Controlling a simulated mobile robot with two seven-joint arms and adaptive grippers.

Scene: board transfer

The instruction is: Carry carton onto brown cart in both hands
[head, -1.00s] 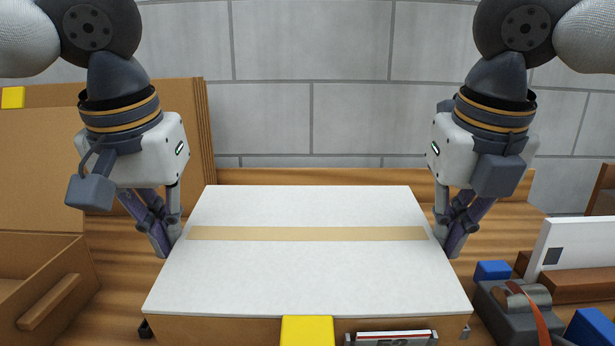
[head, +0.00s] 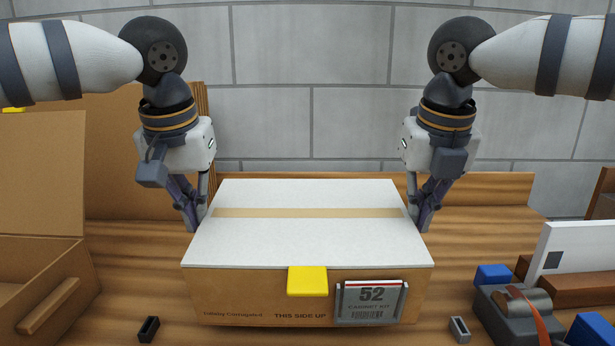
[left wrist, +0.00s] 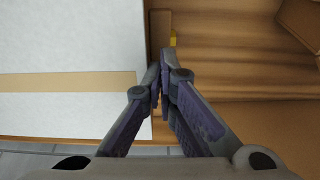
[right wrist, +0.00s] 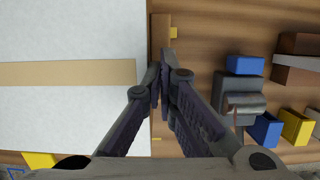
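The carton (head: 300,240) is a wide brown box with a white top, a tan tape strip, a yellow tab (head: 307,281) and a label reading 52 on its front. It looks level. Whether its underside touches the wooden surface, I cannot tell. My left gripper (head: 197,222) is at its left side and my right gripper (head: 422,222) at its right side. In the left wrist view (left wrist: 160,75) and the right wrist view (right wrist: 160,75) the fingers are closed together at a brown strip along the carton's side. I cannot make out a separate brown cart.
The brown wooden surface (head: 120,270) has a raised back edge before a grey block wall. An open cardboard box (head: 45,285) stands left. A tape dispenser (head: 515,310), blue blocks and a white panel (head: 580,250) are right. Small dark clips (head: 149,329) (head: 460,329) lie in front.

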